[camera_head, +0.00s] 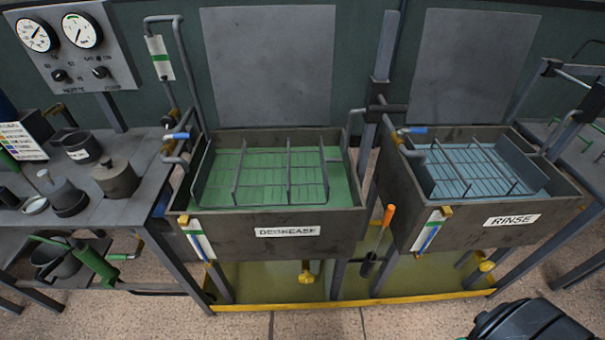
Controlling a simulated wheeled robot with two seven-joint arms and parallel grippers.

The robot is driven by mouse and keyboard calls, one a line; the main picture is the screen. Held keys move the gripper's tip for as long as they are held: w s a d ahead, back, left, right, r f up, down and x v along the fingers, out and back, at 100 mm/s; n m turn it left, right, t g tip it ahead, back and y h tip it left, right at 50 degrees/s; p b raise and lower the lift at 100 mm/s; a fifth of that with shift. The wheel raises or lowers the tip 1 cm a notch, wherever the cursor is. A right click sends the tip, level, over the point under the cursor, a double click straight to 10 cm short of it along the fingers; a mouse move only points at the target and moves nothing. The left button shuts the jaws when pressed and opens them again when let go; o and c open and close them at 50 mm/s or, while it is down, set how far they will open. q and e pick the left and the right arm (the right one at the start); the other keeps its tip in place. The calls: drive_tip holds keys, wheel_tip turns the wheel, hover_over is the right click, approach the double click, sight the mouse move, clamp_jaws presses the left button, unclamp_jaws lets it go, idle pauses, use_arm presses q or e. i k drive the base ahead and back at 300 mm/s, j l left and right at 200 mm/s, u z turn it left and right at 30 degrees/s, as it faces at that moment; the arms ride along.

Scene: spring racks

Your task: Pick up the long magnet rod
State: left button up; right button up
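A thin rod with an orange handle (389,215), which looks like the long magnet rod, stands upright and slightly tilted between the two tanks. Its lower end goes into a small black holder (369,264) in front of the frame legs. How deep it sits in the holder is hidden. Neither gripper's fingers show in the head view. A dark rounded part, apparently of my own right arm, shows at the bottom right corner, well away from the rod.
The degrease tank (320,221) with green liquid stands left of the rod, the rinse tank (460,234) with blue liquid right. Both hold wire racks. A yellow-edged drip tray (340,303) lies below. A bench (130,211) with pots is at left. The front floor is clear.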

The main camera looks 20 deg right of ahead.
sight(388, 213)
drive_tip(key=z, duration=1.5)
